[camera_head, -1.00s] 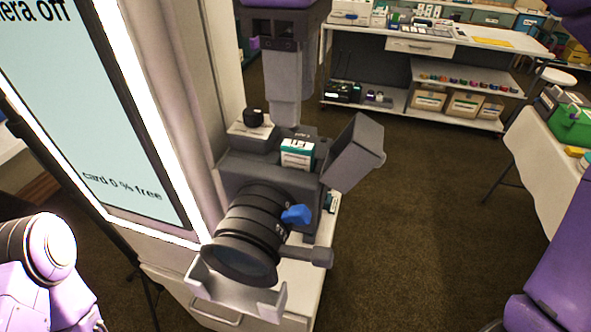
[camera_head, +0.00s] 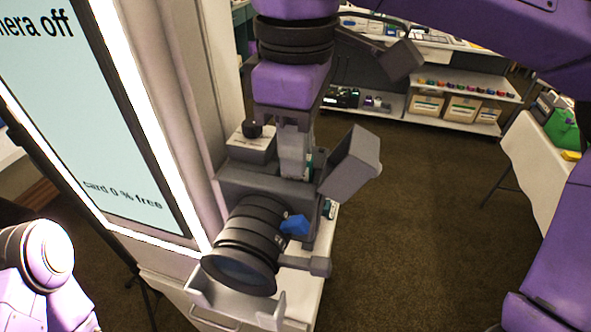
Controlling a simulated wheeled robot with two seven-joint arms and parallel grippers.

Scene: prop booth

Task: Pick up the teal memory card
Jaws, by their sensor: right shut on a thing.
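The teal memory card (camera_head: 309,166) is on top of the dark camera body (camera_head: 240,180), behind the lens. Only a thin teal and white edge shows; my gripper hides the rest. My right gripper (camera_head: 294,172) reaches straight down from above and is shut on the card. I cannot tell whether the card still touches the camera. My left gripper is not in view; part of my left arm shows at the lower left.
A small box with a black knob (camera_head: 252,130) stands behind. A lit screen (camera_head: 90,120) rises at left. Open carpet (camera_head: 420,240) lies at right.

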